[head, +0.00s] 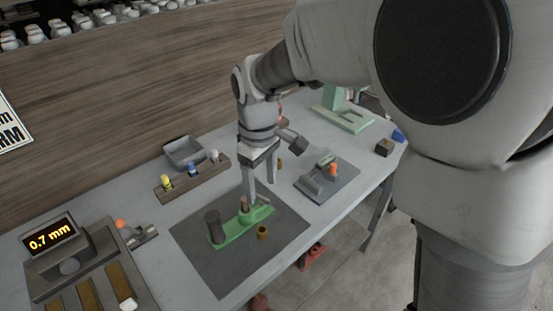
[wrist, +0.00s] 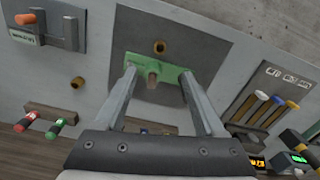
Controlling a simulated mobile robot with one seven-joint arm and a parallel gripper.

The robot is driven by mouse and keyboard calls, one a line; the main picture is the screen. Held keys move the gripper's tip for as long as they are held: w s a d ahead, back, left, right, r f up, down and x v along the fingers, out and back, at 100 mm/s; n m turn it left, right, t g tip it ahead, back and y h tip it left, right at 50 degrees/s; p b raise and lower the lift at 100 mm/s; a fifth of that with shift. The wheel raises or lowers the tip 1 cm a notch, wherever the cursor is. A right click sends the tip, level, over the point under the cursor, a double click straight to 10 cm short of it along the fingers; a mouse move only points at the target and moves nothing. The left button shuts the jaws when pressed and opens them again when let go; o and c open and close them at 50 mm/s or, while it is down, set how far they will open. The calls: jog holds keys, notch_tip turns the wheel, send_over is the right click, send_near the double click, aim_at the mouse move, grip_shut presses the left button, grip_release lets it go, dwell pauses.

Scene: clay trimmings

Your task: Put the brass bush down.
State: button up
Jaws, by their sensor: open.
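My gripper (head: 261,189) is open and empty over the green fixture (head: 232,230) on the dark mat (head: 205,270). In the wrist view my gripper (wrist: 158,71) has its fingers either side of a brown upright peg (wrist: 152,78) on the fixture (wrist: 140,60), with gaps on both sides. One brass bush (head: 262,233) stands on the mat in front of the fixture; it also shows in the wrist view (wrist: 160,47). A second brass bush (head: 279,163) stands on the bench behind the mat, also seen in the wrist view (wrist: 78,82). Neither is between the fingers.
A dark cylinder (head: 214,227) stands at the fixture's left end. A rack (head: 180,189) with yellow, blue and white-topped pieces and a grey bin (head: 184,150) are behind. A display (head: 50,240) reads 0.7 mm. A plate with an orange-topped device (head: 333,170) lies right.

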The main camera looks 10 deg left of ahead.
jog(key=b, duration=0.1)
send_over(261, 226)
jog(key=s+d, duration=0.1)
notch_tip(261, 226, down, 11)
jog(key=shift+s+f, duration=0.15)
jog(key=shift+a+f, duration=0.2)
jog(key=shift+f, duration=1.1)
jog(key=shift+a+f, duration=0.15)
jog(key=shift+f, duration=1.15)
grip_shut()
